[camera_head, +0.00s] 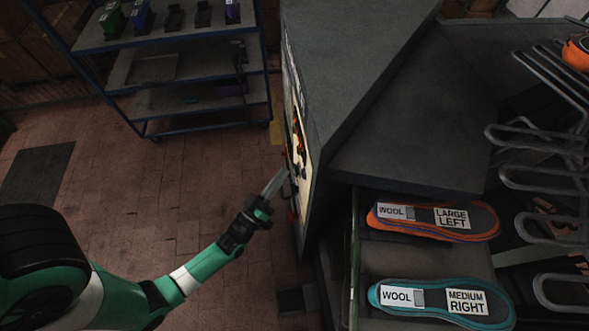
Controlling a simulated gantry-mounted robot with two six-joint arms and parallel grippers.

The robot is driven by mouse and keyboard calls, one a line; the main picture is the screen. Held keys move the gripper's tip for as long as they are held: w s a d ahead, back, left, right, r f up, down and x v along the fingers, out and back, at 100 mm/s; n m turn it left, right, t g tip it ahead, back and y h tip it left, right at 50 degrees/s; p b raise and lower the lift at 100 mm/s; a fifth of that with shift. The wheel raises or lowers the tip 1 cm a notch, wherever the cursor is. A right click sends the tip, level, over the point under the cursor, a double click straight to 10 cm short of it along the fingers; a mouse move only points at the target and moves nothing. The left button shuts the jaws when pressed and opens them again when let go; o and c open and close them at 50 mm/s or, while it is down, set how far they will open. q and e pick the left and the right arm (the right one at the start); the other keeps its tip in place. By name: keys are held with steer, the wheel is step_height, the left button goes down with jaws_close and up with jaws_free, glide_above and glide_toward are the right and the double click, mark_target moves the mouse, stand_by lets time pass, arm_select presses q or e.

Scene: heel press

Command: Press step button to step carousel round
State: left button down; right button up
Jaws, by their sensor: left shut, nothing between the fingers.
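My left gripper (275,184) is shut and empty. Its fingertips are close to the side face of the tall dark machine, at a pale control panel (299,150). The panel is seen nearly edge-on, with dark and small red parts on it. I cannot tell which part is the step button, or whether the fingertips touch the panel. My right gripper is not in view. The carousel is not clearly identifiable; dark looped racks (545,178) stand at the right edge.
An orange insole (385,222) labelled wool, large left and a teal insole (390,309) labelled wool, medium right lie right of the machine (365,50). A blue-framed shelf trolley (185,107) stands at the back left. The brick floor between is mostly clear.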

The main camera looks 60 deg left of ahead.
arm_select(q)
steer(key=s, duration=0.1)
steer(key=s+a, duration=0.1)
steer(key=s, duration=0.2)
steer(key=shift+s+a, duration=0.35)
steer(key=shift+s, duration=0.05)
stand_by(0.4)
steer(key=s+a+p, duration=0.2)
steer(key=s, duration=0.4)
steer(key=shift+s+a+p, duration=0.15)
steer(key=shift+s+p, duration=0.15)
steer(key=shift+p, duration=0.05)
stand_by(0.6)
